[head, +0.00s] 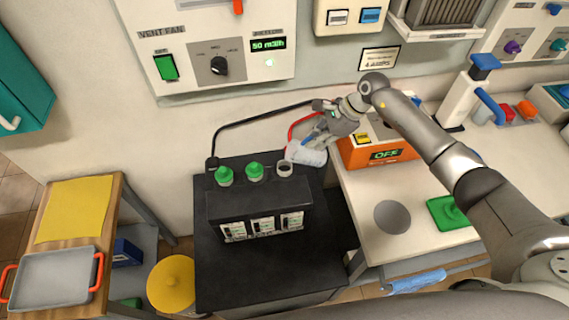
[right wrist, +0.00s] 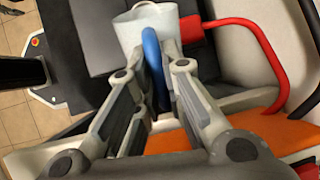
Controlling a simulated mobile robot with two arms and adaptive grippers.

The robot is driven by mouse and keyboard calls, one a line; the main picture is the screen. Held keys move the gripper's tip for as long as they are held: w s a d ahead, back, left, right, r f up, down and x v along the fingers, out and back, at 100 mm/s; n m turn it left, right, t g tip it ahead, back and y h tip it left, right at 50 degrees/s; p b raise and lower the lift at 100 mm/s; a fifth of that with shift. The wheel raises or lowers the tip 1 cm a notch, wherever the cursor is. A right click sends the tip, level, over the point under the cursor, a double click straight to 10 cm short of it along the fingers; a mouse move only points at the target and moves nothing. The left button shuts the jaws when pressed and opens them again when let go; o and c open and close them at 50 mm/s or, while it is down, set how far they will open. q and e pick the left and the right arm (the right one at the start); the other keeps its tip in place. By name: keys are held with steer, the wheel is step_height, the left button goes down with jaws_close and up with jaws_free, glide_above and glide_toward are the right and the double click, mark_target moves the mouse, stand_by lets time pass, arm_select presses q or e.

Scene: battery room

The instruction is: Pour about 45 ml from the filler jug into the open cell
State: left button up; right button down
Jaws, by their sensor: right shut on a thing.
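The black battery (head: 262,207) stands on a dark surface, with green caps (head: 224,175) on two cells. The open cell (head: 284,168) is the uncapped one at the right end. The pale filler jug (head: 305,153) is tilted, its left end close above and beside the open cell. Whether liquid is flowing cannot be seen. My right gripper (head: 323,135) is shut on the jug's blue handle (right wrist: 153,55). In the right wrist view the pale jug (right wrist: 146,25) lies beyond the fingers (right wrist: 155,85). My left gripper is not in view.
A black cable (head: 235,124) and a red cable (head: 292,128) run behind the battery. An orange unit reading OFF (head: 360,155) stands right of the jug. A green item (head: 447,212) and a grey disc (head: 392,217) lie on the right bench. A grey tray (head: 52,278) is left.

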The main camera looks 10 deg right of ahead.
steer(key=shift+a+r+h+p, duration=0.1)
steer(key=shift+a+h+p, duration=0.2)
steer(key=shift+p, duration=0.55)
steer(key=shift+a+r+h+p, duration=0.25)
steer(key=shift+h+p, duration=0.15)
steer(key=shift+p, duration=0.45)
steer(key=shift+d+f, duration=0.1)
steer(key=shift+d, duration=0.1)
steer(key=shift+d, duration=0.35)
steer(key=shift+p, duration=0.45)
steer(key=shift+a+r+h+p, duration=0.15)
steer(key=shift+r+h+p, duration=0.2)
steer(key=shift+h+p, duration=0.2)
steer(key=shift+a+r, duration=0.15)
steer(key=shift+a, duration=0.1)
stand_by(0.7)
